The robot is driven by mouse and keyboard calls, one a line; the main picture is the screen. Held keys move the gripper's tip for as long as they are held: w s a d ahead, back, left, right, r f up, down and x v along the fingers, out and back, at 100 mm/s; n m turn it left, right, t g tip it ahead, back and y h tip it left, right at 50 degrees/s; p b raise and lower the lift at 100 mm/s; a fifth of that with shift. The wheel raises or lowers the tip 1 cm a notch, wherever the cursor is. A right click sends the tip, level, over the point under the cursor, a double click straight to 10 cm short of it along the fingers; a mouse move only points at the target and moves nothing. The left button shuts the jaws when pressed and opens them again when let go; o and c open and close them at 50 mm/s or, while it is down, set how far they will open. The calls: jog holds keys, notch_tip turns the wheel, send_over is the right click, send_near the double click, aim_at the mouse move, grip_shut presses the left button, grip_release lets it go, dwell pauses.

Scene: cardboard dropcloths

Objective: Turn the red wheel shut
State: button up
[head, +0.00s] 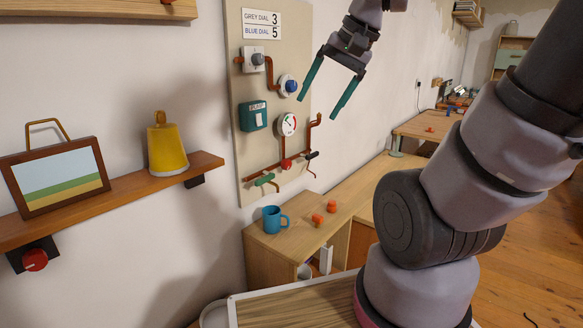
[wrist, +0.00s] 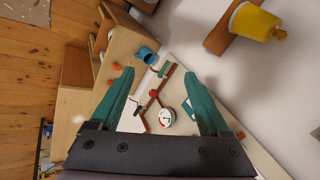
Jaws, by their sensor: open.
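The red wheel (head: 287,164) is small and sits on the copper pipe below the round gauge on the wall panel. In the wrist view the red wheel (wrist: 154,93) shows between my fingers, near the gauge. My gripper (head: 319,107) is open and empty. In the head view it hangs to the upper right of the wheel, and it looks apart from the panel. Its two green fingers are spread wide in the wrist view (wrist: 156,76).
The panel (head: 243,168) also bears a grey dial (head: 257,58), a blue dial (head: 290,86), a gauge (head: 287,124), and a green-handled valve (head: 264,179). A blue mug (head: 272,220) and orange pieces (head: 331,206) stand on the wooden counter below. A red knob (head: 35,260) is under the left shelf.

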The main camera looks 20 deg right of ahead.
jog(key=w+a+f+m+y, duration=0.1)
jog(key=w+f+m+y, duration=0.45)
jog(key=w, duration=0.45)
jog(key=w+a+f+m+y, duration=0.1)
jog(key=w+f+m+y, duration=0.5)
jog(key=w, duration=0.4)
jog(key=m+t+h, duration=0.4)
jog(key=m+t, duration=0.6)
jog(key=m, duration=0.3)
send_near(289, 165)
jog(key=shift+n, duration=0.25)
jog(key=x, duration=0.8)
jog(key=shift+w, duration=0.35)
jog(key=shift+a, duration=0.1)
grip_shut()
